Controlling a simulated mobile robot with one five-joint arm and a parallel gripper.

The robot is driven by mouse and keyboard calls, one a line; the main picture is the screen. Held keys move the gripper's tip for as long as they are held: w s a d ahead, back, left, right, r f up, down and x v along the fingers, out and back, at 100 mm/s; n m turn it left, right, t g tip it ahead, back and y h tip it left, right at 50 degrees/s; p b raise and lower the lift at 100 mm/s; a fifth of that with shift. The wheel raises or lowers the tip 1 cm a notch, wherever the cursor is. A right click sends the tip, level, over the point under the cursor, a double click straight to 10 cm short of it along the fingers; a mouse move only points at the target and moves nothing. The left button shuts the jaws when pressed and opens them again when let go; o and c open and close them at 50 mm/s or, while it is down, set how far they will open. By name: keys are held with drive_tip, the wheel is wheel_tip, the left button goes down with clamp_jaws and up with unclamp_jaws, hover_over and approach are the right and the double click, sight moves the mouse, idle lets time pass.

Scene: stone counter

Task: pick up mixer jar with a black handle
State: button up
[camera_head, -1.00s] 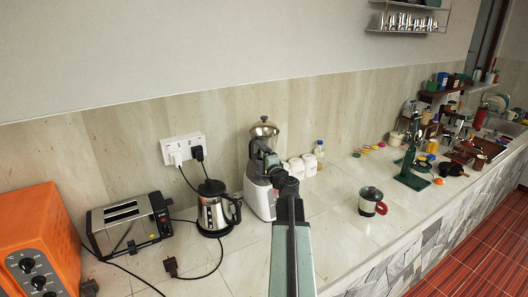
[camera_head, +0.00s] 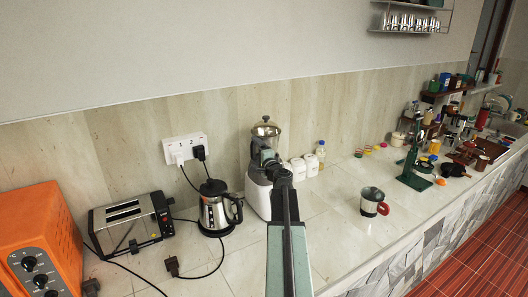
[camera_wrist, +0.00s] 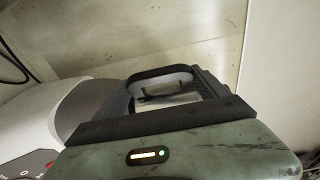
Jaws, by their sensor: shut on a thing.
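The mixer jar (camera_head: 266,131) has a clear body and a domed metallic lid. It stands about upright at the top of the white mixer base (camera_head: 258,190), against the back wall side of the counter. My gripper (camera_head: 271,158) is at the jar's near side and shut on its black handle, which the arm mostly hides in the head view. In the wrist view a dark loop (camera_wrist: 163,72) shows at the jaws. The pale mixer body (camera_wrist: 30,130) is at the left there. I cannot tell whether the jar is clear of its base.
A steel kettle (camera_head: 214,208) and a toaster (camera_head: 130,224) stand left, beside an orange oven (camera_head: 40,245). White canisters (camera_head: 305,165) stand behind right. A mug with a red handle (camera_head: 372,201) is to the right. Counter around the mug is fairly clear.

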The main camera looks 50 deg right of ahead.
drive_tip(key=shift+r, duration=0.15)
drive_tip(key=s+a+r+p, duration=0.2)
drive_tip(key=s, duration=0.5)
drive_tip(key=s+a+r+p, duration=0.2)
drive_tip(key=s+a+p, duration=0.1)
drive_tip(key=s, duration=0.5)
drive_tip(key=shift+a+r, duration=0.15)
drive_tip(key=shift+r, duration=0.25)
